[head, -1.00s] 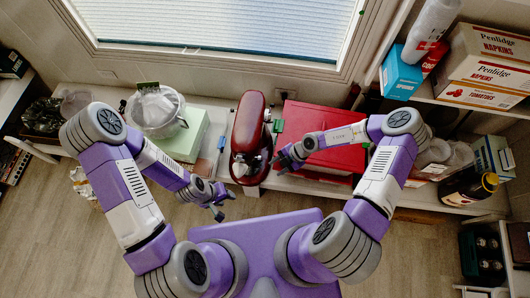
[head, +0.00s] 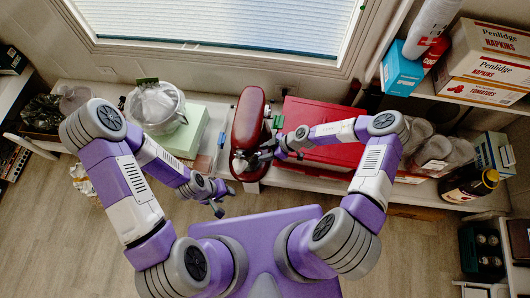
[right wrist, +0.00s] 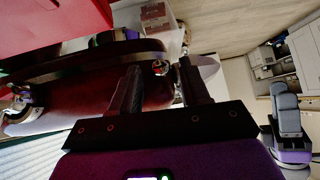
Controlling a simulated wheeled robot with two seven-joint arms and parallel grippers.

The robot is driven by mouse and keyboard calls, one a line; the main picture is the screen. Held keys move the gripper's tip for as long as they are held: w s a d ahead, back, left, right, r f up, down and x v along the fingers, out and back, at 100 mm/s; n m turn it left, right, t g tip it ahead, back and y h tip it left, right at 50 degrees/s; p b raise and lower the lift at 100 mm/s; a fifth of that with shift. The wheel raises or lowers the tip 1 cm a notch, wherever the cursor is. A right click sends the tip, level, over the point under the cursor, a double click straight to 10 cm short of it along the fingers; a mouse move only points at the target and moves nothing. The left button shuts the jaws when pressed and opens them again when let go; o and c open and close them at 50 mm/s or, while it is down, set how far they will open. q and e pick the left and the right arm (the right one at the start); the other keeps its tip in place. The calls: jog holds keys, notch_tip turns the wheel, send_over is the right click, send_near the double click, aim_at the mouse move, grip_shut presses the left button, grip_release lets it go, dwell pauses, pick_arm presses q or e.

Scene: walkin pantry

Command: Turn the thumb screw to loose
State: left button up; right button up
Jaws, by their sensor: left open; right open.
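The red stand mixer (head: 247,120) stands on the shelf in front of the window in the head view. In the right wrist view its red body (right wrist: 75,110) fills the left side. A small round metal knob, apparently the thumb screw (right wrist: 160,68), shows between the fingertips of my right gripper (head: 257,158). The right gripper is open, one finger on each side of the knob; I cannot tell whether either touches it. The knob is hidden in the head view. My left gripper (head: 217,205) is open and empty, low and in front of the shelf.
A red box (head: 325,112) stands close to the right of the mixer. A green box (head: 184,140) with a clear-lidded bowl (head: 158,108) is to the left. Jars and a dark bottle (head: 468,183) stand at the right. The floor before the shelf is clear.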

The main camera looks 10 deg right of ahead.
jog(key=shift+a, duration=0.1)
grip_shut()
dwell(0.3)
jog(key=shift+s+a+f+n+t+h+p, duration=0.1)
jog(key=shift+s+n+t+h+p, duration=0.3)
jog(key=shift+t+p, duration=0.7)
jog(key=shift+s+a+r+n+t+h+p, duration=0.1)
jog(key=shift+n+t+p, duration=0.55)
jog(key=shift+p, duration=0.8)
jog(key=shift+s+f+n+t+h+p, duration=0.15)
jog(key=shift+n+t+p, duration=0.3)
jog(key=shift+t+p, duration=0.65)
jog(key=shift+g, duration=0.25)
